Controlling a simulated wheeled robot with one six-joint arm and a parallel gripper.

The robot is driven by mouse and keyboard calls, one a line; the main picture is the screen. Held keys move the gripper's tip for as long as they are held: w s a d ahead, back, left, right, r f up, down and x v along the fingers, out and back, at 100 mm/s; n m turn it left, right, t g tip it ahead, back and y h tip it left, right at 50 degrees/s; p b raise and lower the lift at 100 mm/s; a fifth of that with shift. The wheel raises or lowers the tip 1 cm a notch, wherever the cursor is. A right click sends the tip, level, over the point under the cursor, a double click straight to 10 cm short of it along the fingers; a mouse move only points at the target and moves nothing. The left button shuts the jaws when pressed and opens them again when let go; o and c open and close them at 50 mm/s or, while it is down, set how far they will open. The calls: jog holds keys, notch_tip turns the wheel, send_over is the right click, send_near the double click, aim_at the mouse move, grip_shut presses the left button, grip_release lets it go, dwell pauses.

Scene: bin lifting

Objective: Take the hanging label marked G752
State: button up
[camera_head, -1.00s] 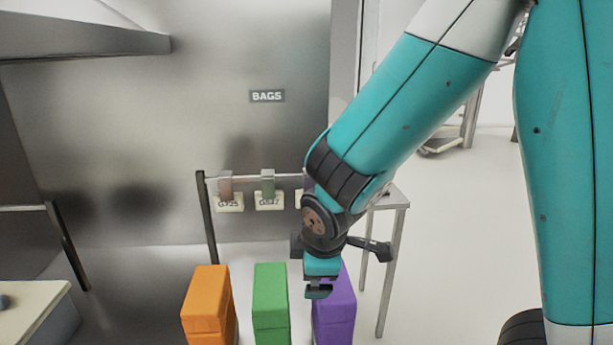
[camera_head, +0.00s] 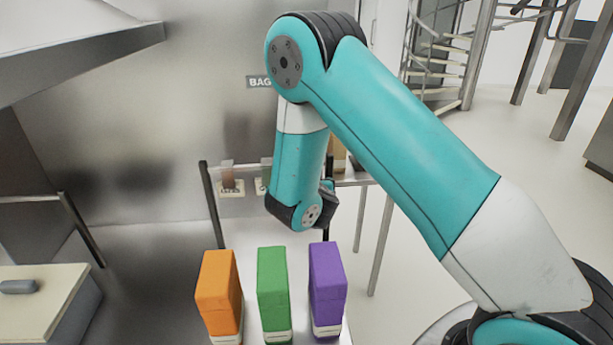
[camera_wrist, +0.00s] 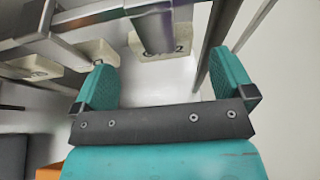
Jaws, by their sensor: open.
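In the wrist view a pale hanging label (camera_wrist: 163,56) with a purplish clip in front of it lies beyond and between my fingertips. Its marking starts with G and seems to end in 2; the middle is hidden. My gripper (camera_wrist: 166,80) is open, its two teal fingers apart and empty. Two other pale labels show to the left, one in the middle (camera_wrist: 95,52) and one farther left (camera_wrist: 35,72). In the head view the left label (camera_head: 231,191) shows on the rack, the second (camera_head: 261,186) is partly covered, and my arm hides the third and my gripper.
Below the rack (camera_head: 211,205) stand an orange block (camera_head: 217,280), a green block (camera_head: 273,280) and a purple block (camera_head: 327,280). Rack bars run close to my fingers in the wrist view. A pale-topped counter (camera_head: 45,290) is at the left. Open floor lies right.

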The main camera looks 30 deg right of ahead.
jog(key=p+x, duration=0.3)
jog(key=x, duration=0.2)
jog(key=shift+s+d, duration=0.15)
jog(key=shift+w+f, duration=0.2)
jog(key=shift+f, duration=0.05)
jog(key=c, duration=0.8)
